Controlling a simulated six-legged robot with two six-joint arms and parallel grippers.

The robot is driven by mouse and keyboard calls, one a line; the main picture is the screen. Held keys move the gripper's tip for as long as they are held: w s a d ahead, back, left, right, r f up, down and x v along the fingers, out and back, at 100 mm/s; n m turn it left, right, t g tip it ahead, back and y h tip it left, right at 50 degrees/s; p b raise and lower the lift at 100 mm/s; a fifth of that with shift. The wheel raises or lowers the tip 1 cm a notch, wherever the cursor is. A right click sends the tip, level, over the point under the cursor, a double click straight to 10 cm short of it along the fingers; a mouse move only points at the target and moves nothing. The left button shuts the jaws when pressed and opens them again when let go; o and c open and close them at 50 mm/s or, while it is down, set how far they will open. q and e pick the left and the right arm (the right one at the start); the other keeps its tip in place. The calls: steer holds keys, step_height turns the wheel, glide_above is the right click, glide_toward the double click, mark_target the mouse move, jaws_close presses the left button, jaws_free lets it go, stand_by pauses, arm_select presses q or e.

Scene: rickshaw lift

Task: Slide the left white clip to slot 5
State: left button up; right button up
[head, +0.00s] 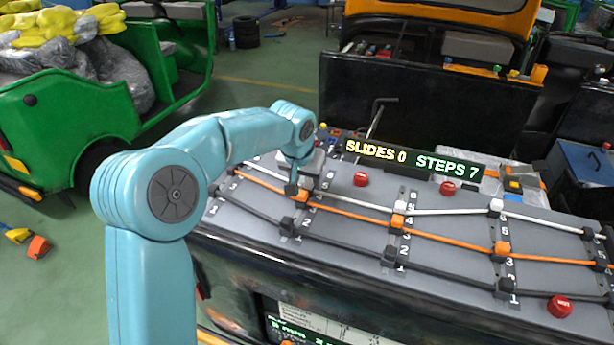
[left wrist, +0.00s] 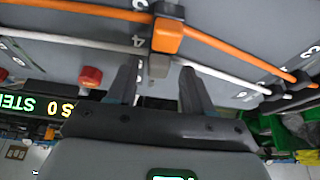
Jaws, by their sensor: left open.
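A sloped grey board (head: 345,255) carries white, orange and black cables held by clips on numbered columns. My left gripper (head: 297,186) is over the left column in the head view and hides the left white clip there. In the left wrist view the pale grey-white clip (left wrist: 159,66) sits on the white cable, near a printed 4. My left gripper (left wrist: 157,76) is open there, with a finger on either side of this clip; contact cannot be told. The orange clip (left wrist: 168,36) is just beyond it. My right gripper is not in view.
The orange clip (head: 301,195) and black clip (head: 288,228) share the left column. A middle white clip (head: 399,207) and right white clip (head: 496,205) are on other columns. Red knobs (head: 361,180) stand on the board. A display (head: 411,160) reads SLIDES 0, STEPS 7.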

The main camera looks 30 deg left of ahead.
arm_select(q)
steer(key=shift+w+f, duration=0.3)
steer(key=shift+w, duration=0.05)
steer(key=shift+s+r, duration=0.15)
steer(key=shift+s, duration=0.1)
steer(key=shift+c, duration=0.6)
steer(key=c, duration=0.5)
steer(key=shift+w, duration=0.15)
jaws_close()
